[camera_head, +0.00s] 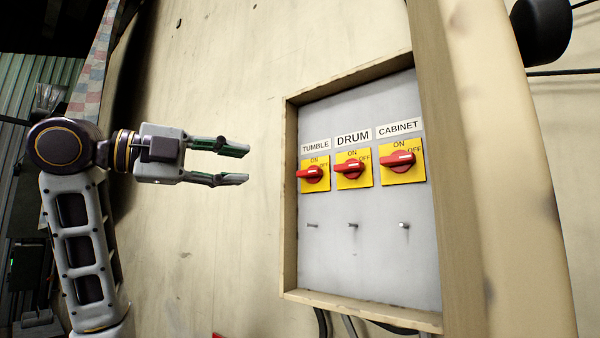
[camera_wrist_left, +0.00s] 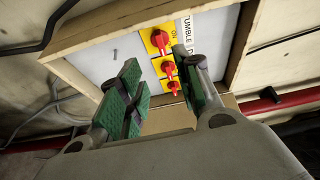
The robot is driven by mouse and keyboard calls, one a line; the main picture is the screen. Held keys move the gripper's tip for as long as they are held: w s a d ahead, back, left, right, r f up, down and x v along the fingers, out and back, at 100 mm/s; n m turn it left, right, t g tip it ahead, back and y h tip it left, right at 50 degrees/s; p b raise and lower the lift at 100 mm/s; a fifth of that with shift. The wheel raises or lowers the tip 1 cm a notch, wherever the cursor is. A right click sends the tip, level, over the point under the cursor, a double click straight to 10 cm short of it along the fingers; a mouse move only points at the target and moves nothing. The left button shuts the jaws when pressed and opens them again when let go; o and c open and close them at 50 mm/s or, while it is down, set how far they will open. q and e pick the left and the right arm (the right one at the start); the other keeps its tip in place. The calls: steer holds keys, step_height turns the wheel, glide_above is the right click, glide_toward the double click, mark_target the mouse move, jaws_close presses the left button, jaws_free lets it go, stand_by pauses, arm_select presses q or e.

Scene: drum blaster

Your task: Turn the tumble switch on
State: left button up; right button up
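The tumble switch (camera_head: 311,174) is a red rotary knob on a yellow plate under the TUMBLE label (camera_head: 315,145), the leftmost of three on a grey panel. Its handle lies roughly horizontal, with ON marked above and OFF to the upper right. It also shows in the wrist view (camera_wrist_left: 160,40), beyond the gap between the fingers. My left gripper (camera_head: 245,165) is open and empty, left of the panel and apart from the switch, its fingers pointing right. My right gripper is not in view.
The drum switch (camera_head: 352,170) and cabinet switch (camera_head: 399,161) sit close beside it, with handles likewise near horizontal. Small metal pegs (camera_head: 352,225) stick out below. A raised wooden frame (camera_head: 290,200) surrounds the panel (camera_head: 365,265). A thick beam (camera_head: 500,180) stands at right.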

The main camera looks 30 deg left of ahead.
mark_target(305, 173)
arm_select(q)
steer(key=shift+w, duration=0.1)
stand_by(0.3)
steer(key=shift+p+x, duration=1.8)
steer(key=shift+x, duration=5.05)
jaws_close()
